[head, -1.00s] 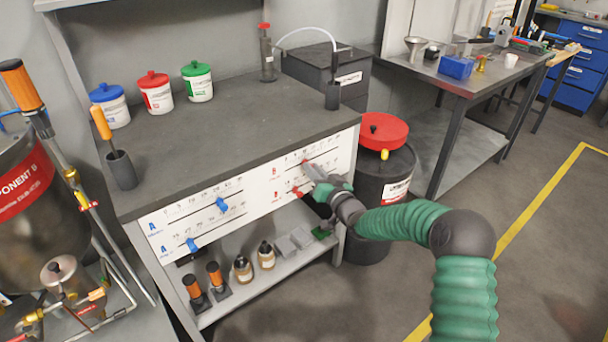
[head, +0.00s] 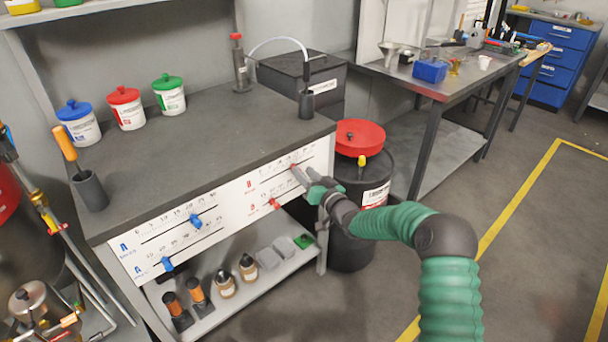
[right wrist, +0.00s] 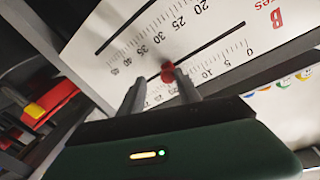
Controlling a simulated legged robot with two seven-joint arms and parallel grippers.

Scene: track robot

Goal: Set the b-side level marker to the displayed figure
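The white panel (head: 240,206) on the bench front carries blue sliders on the A side and red markers on the B side. My right gripper (head: 296,172) is at the upper B scale. In the right wrist view, a red marker (right wrist: 168,72) sits on a dark slot between the two fingertips (right wrist: 158,80), closer to the right finger. The fingers are apart; whether one touches the marker is unclear. A finger hides part of the 0, 5, 10 scale by it. A second red marker (head: 275,203) is on the lower B slot. My left gripper is out of view. No displayed figure is readable.
A black drum with a red lid (head: 360,138) stands close to the right of my right gripper. Blue, red and green-lidded tubs and a dark holder (head: 306,104) are on the bench top. Bottles stand on the shelf below. Floor at the right is clear.

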